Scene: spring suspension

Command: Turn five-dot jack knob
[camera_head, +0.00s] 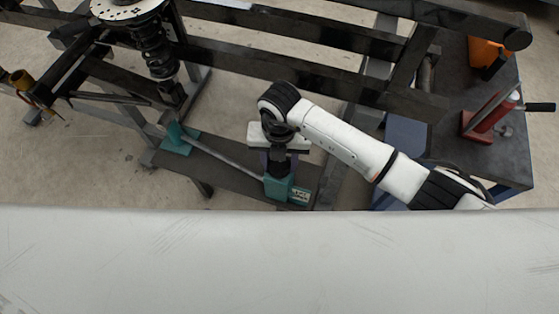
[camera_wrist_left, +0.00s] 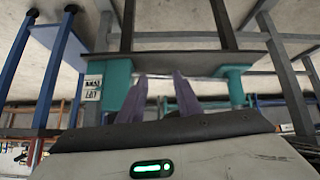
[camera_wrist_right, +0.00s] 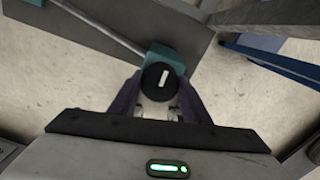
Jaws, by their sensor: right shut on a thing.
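The jack has a teal block (camera_head: 287,187) with a small white label (camera_head: 299,196), too small to read here. In the right wrist view, a round black knob (camera_wrist_right: 157,82) with a white mark stands on the teal block (camera_wrist_right: 166,56). My right gripper (camera_wrist_right: 157,92) is shut on this knob, one finger at each side. In the head view my right gripper (camera_head: 278,164) points down at the block and hides the knob. My left gripper (camera_wrist_left: 160,80) shows only in its wrist view, its fingers apart and nothing between them. No dots can be made out on the knob.
A metal rod (camera_head: 225,154) runs from the block to another teal bracket (camera_head: 178,138) on a dark plate. Dark frame beams and a coil spring (camera_head: 153,48) stand behind. A bench (camera_head: 500,145) at right holds a red jack (camera_head: 490,115). A pale surface fills the front.

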